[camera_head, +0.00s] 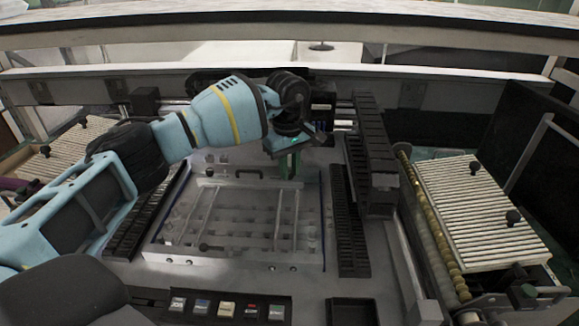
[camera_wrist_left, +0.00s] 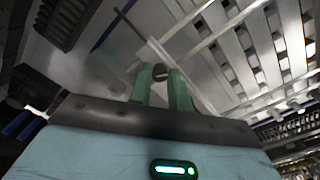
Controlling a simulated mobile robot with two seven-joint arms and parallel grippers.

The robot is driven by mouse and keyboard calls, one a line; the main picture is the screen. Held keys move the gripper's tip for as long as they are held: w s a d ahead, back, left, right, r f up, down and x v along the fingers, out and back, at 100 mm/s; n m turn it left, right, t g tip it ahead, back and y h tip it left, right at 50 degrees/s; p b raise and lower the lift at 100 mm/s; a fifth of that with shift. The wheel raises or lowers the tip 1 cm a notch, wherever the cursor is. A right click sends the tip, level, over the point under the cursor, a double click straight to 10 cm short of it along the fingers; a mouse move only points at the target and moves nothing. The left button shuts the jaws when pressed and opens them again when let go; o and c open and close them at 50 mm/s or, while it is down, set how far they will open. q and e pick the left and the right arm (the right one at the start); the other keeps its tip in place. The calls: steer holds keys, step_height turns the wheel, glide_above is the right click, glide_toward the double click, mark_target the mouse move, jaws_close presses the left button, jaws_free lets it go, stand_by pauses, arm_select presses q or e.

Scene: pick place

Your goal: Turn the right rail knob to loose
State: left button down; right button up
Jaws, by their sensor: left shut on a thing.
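My left gripper (camera_head: 290,168) reaches in over the back right of the metal fixture plate (camera_head: 190,254), green fingers pointing down. It is shut on a small dark knob, apparently the right rail knob (camera_wrist_left: 160,72), seen between the green fingertips (camera_wrist_left: 161,78) in the left wrist view. The head view hides that knob behind the fingers. The right rail (camera_head: 277,222) is a thin metal bar running from near the gripper toward the front of the plate. Whether the knob is tight or loose cannot be told. My right gripper is out of view.
Black slotted racks (camera_head: 349,220) flank the plate. A dark upright block (camera_head: 374,150) stands close to the gripper's right. A row of push buttons (camera_head: 227,309) lies at the front. A ribbed white tray (camera_head: 478,215) with black knobs is at the right.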

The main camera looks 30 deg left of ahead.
mark_target(291, 173)
arm_select(q)
steer(key=n+p, duration=0.2)
steer(key=n, duration=0.4)
steer(key=shift+r, duration=0.15)
steer(key=n+p, duration=0.1)
steer(key=n, duration=0.4)
steer(key=shift+n, duration=0.3)
steer(key=n+p, duration=0.1)
steer(key=n, duration=0.5)
steer(key=shift+w+y+p, duration=0.1)
steer(key=shift+y+p, duration=0.2)
steer(key=shift+p, duration=0.1)
steer(key=n, duration=0.5)
steer(key=shift+n+p, duration=0.4)
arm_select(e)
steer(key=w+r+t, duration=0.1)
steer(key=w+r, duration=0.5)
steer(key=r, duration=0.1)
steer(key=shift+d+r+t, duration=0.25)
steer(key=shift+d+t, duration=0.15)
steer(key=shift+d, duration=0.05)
arm_select(q)
steer(key=c, duration=1.3)
jaws_free()
steer(key=shift+d+r, duration=0.1)
steer(key=shift+r, duration=3.65)
